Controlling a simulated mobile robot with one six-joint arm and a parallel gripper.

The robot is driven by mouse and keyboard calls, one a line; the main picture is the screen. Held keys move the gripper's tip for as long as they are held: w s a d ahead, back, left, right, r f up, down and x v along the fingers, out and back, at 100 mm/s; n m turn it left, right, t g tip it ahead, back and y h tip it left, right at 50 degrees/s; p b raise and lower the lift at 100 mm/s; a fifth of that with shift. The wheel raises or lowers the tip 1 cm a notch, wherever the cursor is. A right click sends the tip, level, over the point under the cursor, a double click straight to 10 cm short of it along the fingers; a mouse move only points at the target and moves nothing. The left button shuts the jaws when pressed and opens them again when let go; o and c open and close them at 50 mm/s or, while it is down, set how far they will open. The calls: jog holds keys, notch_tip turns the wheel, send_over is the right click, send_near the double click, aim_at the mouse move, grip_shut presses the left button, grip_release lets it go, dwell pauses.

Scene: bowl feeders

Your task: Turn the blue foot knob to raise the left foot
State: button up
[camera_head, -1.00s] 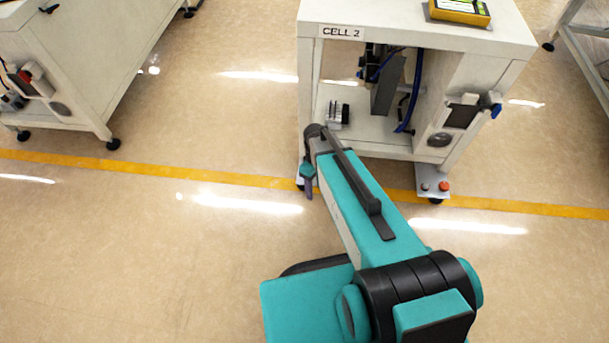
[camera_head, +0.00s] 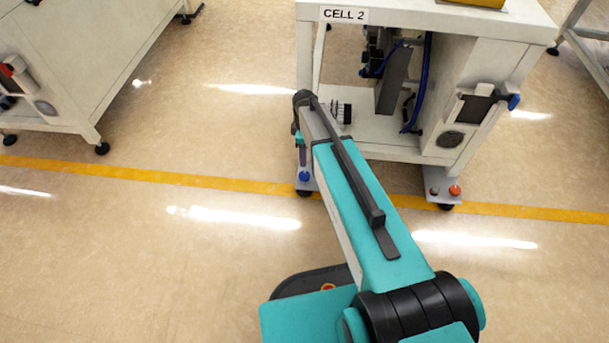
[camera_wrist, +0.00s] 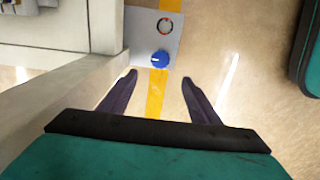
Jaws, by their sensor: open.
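The blue foot knob (camera_wrist: 160,58) sits on a light grey foot plate (camera_wrist: 143,45), seen from above in the wrist view, just beyond and between my fingertips. My gripper (camera_wrist: 158,78) is open and empty, with its two dark fingers apart and not touching the knob. In the head view the blue knob (camera_head: 305,176) shows small on the left front foot of the CELL 2 bench (camera_head: 440,20), below the end of my arm.
The bench's leg (camera_wrist: 105,28) stands close left of my gripper. The right foot has a red knob (camera_head: 455,190). A yellow floor line (camera_head: 230,183) runs under the bench; open floor lies in front.

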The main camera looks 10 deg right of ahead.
aim_at(304, 175)
jog(key=shift+f, duration=0.1)
notch_tip(304, 175, down, 14)
jog(key=b, duration=0.4)
jog(key=shift+r+b, duration=0.2)
jog(key=shift+b, duration=0.1)
jog(key=shift+c, duration=0.3)
jog(key=c, duration=1)
